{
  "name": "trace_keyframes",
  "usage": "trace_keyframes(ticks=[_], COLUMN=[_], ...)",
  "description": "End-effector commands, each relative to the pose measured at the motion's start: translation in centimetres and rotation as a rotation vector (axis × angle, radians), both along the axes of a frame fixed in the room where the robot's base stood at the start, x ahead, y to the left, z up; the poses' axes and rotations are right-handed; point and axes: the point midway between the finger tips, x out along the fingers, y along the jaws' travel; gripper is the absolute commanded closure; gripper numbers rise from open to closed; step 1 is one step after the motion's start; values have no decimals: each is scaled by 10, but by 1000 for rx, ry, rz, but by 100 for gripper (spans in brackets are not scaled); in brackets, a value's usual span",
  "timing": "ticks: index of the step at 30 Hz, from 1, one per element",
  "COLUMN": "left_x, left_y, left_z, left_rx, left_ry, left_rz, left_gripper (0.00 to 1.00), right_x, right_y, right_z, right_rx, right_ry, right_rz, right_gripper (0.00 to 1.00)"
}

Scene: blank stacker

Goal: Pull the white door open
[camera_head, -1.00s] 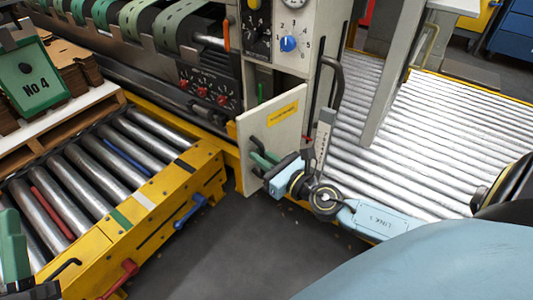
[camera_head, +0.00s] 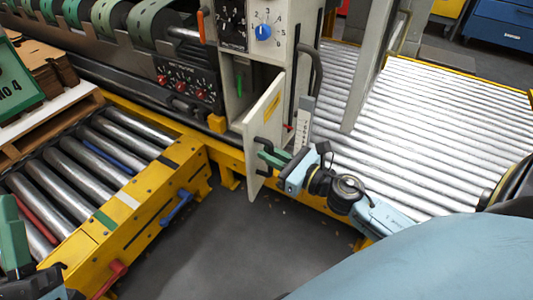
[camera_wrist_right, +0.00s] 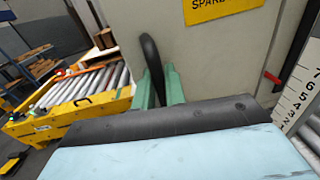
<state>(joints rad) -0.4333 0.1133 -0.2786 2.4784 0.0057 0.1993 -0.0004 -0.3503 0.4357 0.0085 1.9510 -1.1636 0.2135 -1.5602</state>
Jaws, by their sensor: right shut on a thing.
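The white door (camera_head: 262,125) stands partly open from the white cabinet in the head view, its yellow label turned to the right. My right gripper (camera_head: 268,154) is shut on its black handle with green fingers. In the right wrist view the black handle (camera_wrist_right: 151,62) rises between the green fingers, and the white door panel (camera_wrist_right: 225,60) fills the middle behind it. My left gripper (camera_head: 14,245) shows only in part at the lower left edge, over the rollers and away from the door; its jaw opening is unclear.
The open cabinet (camera_head: 290,52) shows a green lever (camera_head: 239,84) inside. A yellow-framed roller conveyor (camera_head: 130,212) lies left, with a blue lever (camera_head: 177,207) on its side. Bright rollers (camera_head: 440,125) lie right. The grey floor (camera_head: 230,240) before the door is clear.

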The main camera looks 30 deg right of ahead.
Motion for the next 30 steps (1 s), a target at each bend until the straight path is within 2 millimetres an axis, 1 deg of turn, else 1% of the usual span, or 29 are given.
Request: trace_keyframes(ticks=[1,3,9,23,24,25,30], left_x=[0,1,2,2,2,2,1], left_y=[0,0,-1,-1,-1,-1,0], left_z=[0,-1,-2,-2,-2,-2,-2], left_rx=[1,2,4,4,3,3,4], left_ry=[2,7,15,15,16,16,17], left_rz=[0,0,-1,-1,0,0,0], left_gripper=[64,64,64,64,64,64,64], right_x=[0,-2,-4,-5,-4,-4,-5], right_y=[-4,-7,-12,-14,-14,-14,-13], right_z=[1,2,2,2,2,2,2], right_rx=[1,0,0,-1,-1,-1,-1], right_ry=[-1,-1,-3,-4,-4,-4,-3], right_rz=[7,24,56,64,64,64,66], right_gripper=[100,100,100,100,85,83,83])
